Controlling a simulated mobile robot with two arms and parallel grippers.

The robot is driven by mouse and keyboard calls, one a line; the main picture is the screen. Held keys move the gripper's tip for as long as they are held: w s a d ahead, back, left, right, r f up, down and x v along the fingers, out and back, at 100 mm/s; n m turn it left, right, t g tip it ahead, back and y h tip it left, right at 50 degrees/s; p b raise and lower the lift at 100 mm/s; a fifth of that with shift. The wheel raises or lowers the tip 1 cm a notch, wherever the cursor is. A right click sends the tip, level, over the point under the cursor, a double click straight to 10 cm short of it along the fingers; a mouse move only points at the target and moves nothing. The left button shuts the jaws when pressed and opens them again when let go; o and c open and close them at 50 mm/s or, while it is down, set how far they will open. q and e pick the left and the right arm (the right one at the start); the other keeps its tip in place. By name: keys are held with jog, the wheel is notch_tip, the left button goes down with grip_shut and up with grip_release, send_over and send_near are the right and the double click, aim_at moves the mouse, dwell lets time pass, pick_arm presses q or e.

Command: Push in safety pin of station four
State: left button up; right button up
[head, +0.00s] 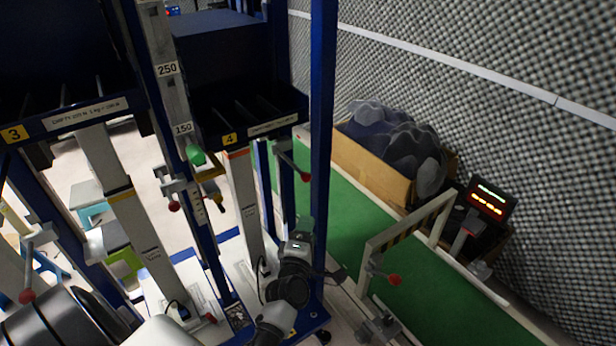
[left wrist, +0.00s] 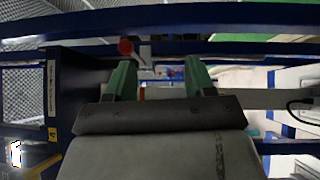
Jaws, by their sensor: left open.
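Station four carries a yellow number 4 plate (head: 229,139) on its dark tray front. A red-knobbed pin (head: 304,177) sticks out below the right end of this front, on a small grey bracket. In the left wrist view, a red knob (left wrist: 125,47) on a grey stem shows just beyond the left fingertip; it appears to be this pin. My left gripper (left wrist: 160,68) has its green fingers apart, with nothing held between them. In the head view my left arm's wrist (head: 297,247) is below station four; the fingers are hard to make out. My right gripper is not in view.
Blue uprights (head: 322,150) stand close around station four, with a white post (head: 244,195) under its tray. Station three (head: 15,134) is on the left with its own red knob (head: 174,206). A green conveyor (head: 430,300) and a cardboard box (head: 370,165) are on the right.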

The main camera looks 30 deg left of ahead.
aim_at(305, 180)
pick_arm(q)
notch_tip(305, 180, up, 6)
jog(key=a+n+y, duration=0.2)
jog(key=a+n, duration=0.1)
jog(key=shift+t, duration=0.4)
jog(key=x, duration=0.3)
jog(key=p+x, duration=0.1)
jog(key=x, duration=0.2)
jog(key=f+p+x, duration=0.1)
jog(key=x, duration=0.2)
jog(key=shift+w+d+r, duration=0.1)
jog(key=shift+w, duration=0.4)
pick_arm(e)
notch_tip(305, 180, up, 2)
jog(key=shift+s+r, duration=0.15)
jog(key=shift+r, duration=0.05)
pick_arm(q)
grip_shut()
jog(key=w+a+b, duration=0.3)
jog(key=a+b, duration=0.2)
jog(key=a, duration=0.3)
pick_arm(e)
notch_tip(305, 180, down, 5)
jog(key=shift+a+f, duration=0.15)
